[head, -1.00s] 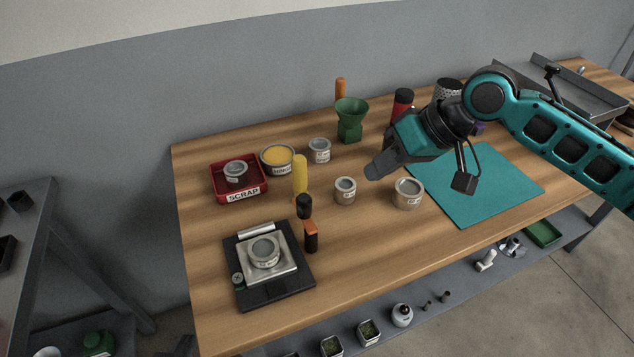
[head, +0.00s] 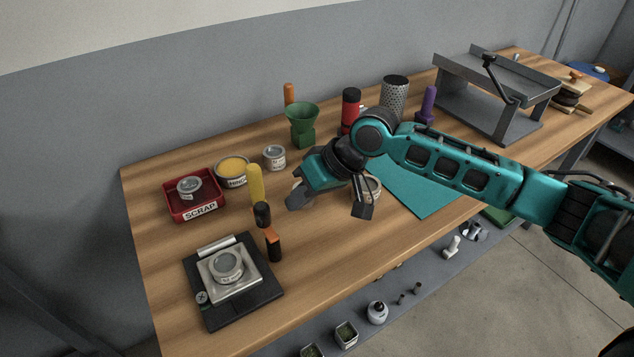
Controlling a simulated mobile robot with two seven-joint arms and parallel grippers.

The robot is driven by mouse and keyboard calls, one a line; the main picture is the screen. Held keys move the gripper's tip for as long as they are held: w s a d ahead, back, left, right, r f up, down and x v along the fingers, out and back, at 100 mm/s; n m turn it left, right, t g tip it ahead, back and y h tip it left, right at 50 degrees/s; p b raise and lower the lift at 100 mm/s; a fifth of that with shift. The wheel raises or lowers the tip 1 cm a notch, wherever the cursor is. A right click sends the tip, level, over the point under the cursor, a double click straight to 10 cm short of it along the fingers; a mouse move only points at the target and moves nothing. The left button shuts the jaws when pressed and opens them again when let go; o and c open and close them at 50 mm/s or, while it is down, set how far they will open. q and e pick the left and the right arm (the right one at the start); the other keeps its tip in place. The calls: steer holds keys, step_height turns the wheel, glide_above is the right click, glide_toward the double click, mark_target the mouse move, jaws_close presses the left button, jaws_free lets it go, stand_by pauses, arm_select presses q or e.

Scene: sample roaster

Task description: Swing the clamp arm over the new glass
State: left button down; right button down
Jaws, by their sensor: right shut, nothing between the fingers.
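A black base (head: 262,295) with a silver plate (head: 216,290) sits at the table's front left. A round grey-topped piece (head: 228,264), perhaps the glass, lies on the plate. Beside the base's right edge stands a black post with an orange part (head: 272,236); a black knob (head: 262,213) and a yellow handle (head: 255,184) show just behind it. I cannot tell which of these is the clamp arm. My right gripper (head: 297,201) is shut and empty, above the table, right of the yellow handle and apart from it. It partly hides small tins behind it. My left gripper is out of view.
A red scrap tray (head: 190,214) holding a tin, a yellow-topped tin (head: 232,171), a grey tin (head: 274,158) and a green funnel (head: 302,122) stand behind. A teal mat (head: 425,197) lies right. Bare wood lies in front of my right gripper.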

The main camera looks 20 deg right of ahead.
mark_target(262, 215)
steer(key=shift+s+a, duration=0.2)
steer(key=shift+a, duration=0.75)
steer(key=shift+s+a, duration=0.15)
steer(key=shift+a, duration=0.8)
